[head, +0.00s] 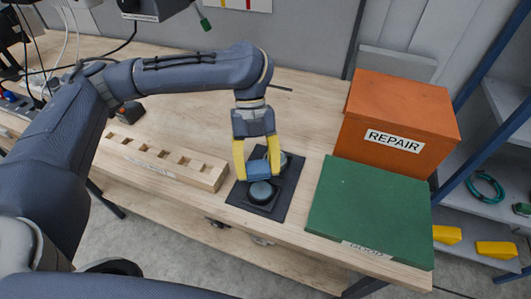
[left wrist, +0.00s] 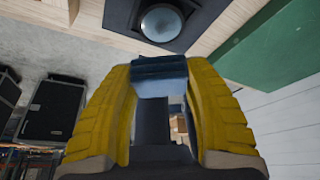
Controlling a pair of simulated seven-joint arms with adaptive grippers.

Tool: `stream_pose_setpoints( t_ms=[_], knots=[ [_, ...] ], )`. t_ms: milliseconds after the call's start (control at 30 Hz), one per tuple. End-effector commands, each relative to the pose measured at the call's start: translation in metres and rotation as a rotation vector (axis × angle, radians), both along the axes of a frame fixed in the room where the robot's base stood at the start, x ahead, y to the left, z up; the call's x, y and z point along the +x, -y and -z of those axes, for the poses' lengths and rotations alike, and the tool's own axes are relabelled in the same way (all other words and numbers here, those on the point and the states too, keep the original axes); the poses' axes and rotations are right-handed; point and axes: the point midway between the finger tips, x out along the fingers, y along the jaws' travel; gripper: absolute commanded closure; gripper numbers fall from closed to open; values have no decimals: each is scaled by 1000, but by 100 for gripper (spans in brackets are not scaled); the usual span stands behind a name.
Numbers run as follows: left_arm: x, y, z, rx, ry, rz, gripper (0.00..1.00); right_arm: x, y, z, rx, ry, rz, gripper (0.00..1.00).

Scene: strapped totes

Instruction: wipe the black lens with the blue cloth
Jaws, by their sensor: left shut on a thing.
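My left gripper (head: 258,170), with yellow fingers, is shut on the folded blue cloth (head: 259,173). It points down over a black mat (head: 285,187). A round black lens (head: 262,192) with a grey-blue face sits on the mat, just in front of the cloth. A second round piece (head: 283,159) is partly hidden behind the fingers. In the left wrist view, the cloth (left wrist: 160,68) spans between the two fingertips, and a round lens (left wrist: 162,22) lies beyond it. I cannot tell whether the cloth touches a lens. My right gripper is not in view.
A wooden block with several slots (head: 165,163) lies left of the mat. A green panel (head: 368,208) with a label lies to the right. An orange box marked REPAIR (head: 397,110) stands behind it. The bench top (head: 185,90) behind the slotted block is mostly clear.

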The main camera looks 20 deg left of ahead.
Motion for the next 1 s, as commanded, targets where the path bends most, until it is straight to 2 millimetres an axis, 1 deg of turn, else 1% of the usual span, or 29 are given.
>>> stream_pose_setpoints(
  t_ms=[33,100,200,400,533,667,1000],
  knots=[
    [-5,1,-2,1,4,90,72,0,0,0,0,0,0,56],
    [-12,2,-3,2,4,210,72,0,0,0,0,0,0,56],
    [-17,2,-5,2,3,348,72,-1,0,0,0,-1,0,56],
    [-19,2,-5,0,1,508,72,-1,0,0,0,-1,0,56],
    [-19,2,-3,-1,2,550,72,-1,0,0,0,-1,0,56],
    [-19,3,2,-1,0,562,72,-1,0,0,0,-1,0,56],
    [-18,7,31,-2,-1,569,72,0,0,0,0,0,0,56]
  ],
)
